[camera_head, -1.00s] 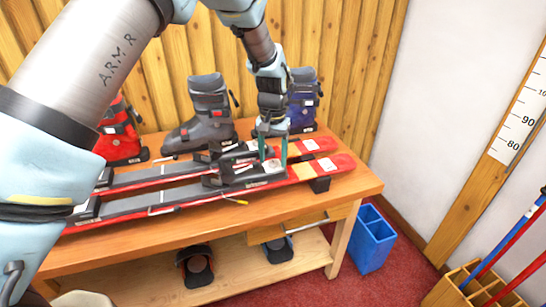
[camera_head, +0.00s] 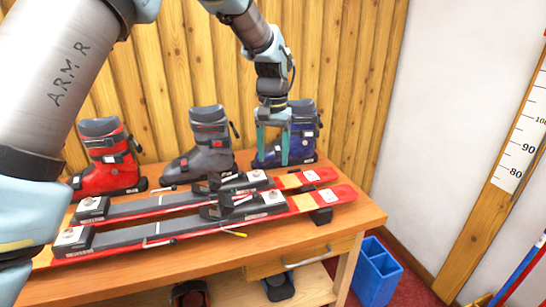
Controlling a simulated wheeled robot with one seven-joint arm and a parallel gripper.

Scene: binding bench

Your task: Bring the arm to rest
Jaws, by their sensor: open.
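My gripper (camera_head: 271,148) hangs in the air above the back right of the bench, fingers pointing down and apart, with nothing between them. In the picture it overlaps the blue ski boot (camera_head: 303,140), and I cannot tell how far it is from it. My arm comes in from the left and arches over the bench. Two red skis (camera_head: 325,197) with dark bindings lie side by side on the wooden bench (camera_head: 205,257), below and in front of the gripper.
A grey boot (camera_head: 208,140) and a red boot (camera_head: 108,160) stand at the back of the bench. A wooden wall is close behind them. A blue bin (camera_head: 377,272) stands on the floor right of the bench. A height scale (camera_head: 512,140) is on the right wall.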

